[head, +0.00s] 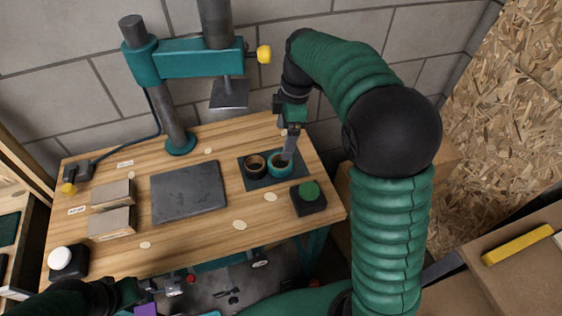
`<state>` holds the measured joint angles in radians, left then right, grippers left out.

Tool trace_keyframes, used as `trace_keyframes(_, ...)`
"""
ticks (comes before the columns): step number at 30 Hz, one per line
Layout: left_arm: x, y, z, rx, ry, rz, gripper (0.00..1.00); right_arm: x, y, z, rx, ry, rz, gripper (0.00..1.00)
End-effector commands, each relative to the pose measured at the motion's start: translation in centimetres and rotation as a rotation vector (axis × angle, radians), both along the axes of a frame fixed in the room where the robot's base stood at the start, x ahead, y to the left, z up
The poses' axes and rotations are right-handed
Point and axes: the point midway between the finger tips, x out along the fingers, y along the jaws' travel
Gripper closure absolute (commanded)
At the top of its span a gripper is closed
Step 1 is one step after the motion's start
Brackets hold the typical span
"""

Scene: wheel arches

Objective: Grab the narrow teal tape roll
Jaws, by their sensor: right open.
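A teal tape roll (279,169) stands on a dark square mat (262,185) toward the right side of the workbench. A brown roll (255,173) with a dark centre sits just left of it on the same mat. My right gripper (288,154) points down at the teal roll, its fingertips at the roll's upper right part. It is open; I cannot tell whether a finger is inside the ring or touching it. My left gripper (130,290) is low at the left, in front of the bench's front edge, and its jaws are unclear.
A press with a teal arm (190,62) stands at the back of the wooden bench (215,233). A dark plate (188,191), stacked blocks (112,222), a green button box (308,197) and a white button box (68,262) are on the bench. The bench front centre is mostly clear.

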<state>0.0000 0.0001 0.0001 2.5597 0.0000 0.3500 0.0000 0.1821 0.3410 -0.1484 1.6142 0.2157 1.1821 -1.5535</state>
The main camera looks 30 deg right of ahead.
Motion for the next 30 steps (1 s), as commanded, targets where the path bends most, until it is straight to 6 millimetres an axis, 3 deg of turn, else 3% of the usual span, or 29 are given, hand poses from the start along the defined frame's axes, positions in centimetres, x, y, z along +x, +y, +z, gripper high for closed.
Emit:
trace_keyframes(1, 0.0, 0.0, -0.5, 0.000, 0.000, 0.000, 0.64, 0.0, 0.3, -1.7, 0.001, 0.006, 0.002, 0.12)
trace_keyframes(4, 0.0, 0.0, -0.9, 0.000, 0.000, 0.000, 0.64, 0.2, 0.6, -3.9, 0.002, 0.005, 0.001, 0.12)
trace_keyframes(11, 0.0, 0.0, -1.3, 0.000, 0.000, 0.000, 0.64, 0.3, 0.7, -6.5, 0.000, 0.003, 0.001, 0.12)
trace_keyframes(18, 0.0, 0.0, -2.1, 0.000, 0.000, 0.000, 0.64, 0.6, 0.6, -10.5, 0.000, 0.002, 0.001, 0.12)
trace_keyframes(26, 0.0, 0.0, -2.1, 0.000, 0.000, 0.000, 0.64, 0.6, 0.7, -10.8, -0.001, 0.000, 0.000, 0.14)
trace_keyframes(30, 0.0, 0.0, -2.1, 0.000, 0.000, 0.000, 0.64, 0.6, 0.7, -10.8, -0.001, 0.000, 0.001, 0.32)
